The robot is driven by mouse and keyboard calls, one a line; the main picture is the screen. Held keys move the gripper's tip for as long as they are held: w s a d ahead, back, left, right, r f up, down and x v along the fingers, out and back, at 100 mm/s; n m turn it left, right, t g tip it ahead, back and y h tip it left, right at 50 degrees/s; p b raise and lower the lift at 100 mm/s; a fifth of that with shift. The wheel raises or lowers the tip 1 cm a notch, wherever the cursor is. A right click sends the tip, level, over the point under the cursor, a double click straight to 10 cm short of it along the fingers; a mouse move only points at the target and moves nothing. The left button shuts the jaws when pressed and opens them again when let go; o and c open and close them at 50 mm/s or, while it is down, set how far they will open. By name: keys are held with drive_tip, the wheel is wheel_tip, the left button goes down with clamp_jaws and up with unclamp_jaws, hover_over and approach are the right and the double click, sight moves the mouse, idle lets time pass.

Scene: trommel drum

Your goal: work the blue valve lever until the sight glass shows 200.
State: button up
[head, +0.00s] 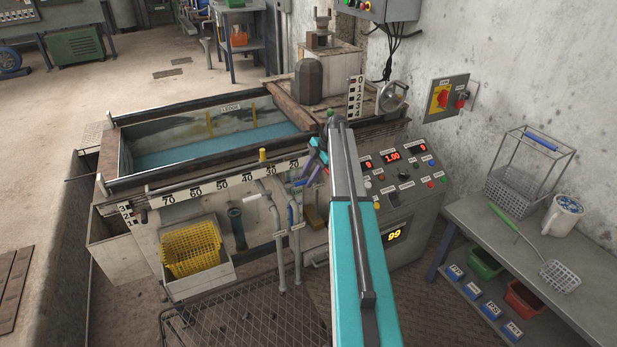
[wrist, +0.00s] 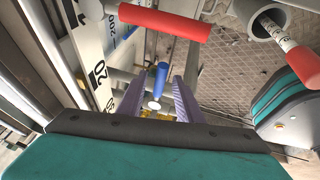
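The blue valve lever (wrist: 161,76) is in the middle of the wrist view, with a pale round end toward me. My gripper (wrist: 165,88) has its two purple fingers apart, one on each side of the lever in the picture. I see no contact and cannot tell if the lever is within their reach. In the head view my gripper (head: 310,172) is small at the tank's front, partly behind my arm. I cannot make out a level in a sight glass.
The red handle (wrist: 165,22) lies across the picture just above the blue lever. A grey cup (wrist: 262,18) and a red cylinder (wrist: 295,62) are at the upper right. In the head view, a control panel (head: 398,172) stands right of my arm, and a yellow basket (head: 190,248) sits lower left.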

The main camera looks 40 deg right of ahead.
drive_tip(key=shift+a, duration=0.1)
drive_tip(key=p+v, duration=0.1)
drive_tip(key=v, duration=1.2)
drive_tip(key=shift+r, duration=0.35)
drive_tip(key=shift+s, duration=0.15)
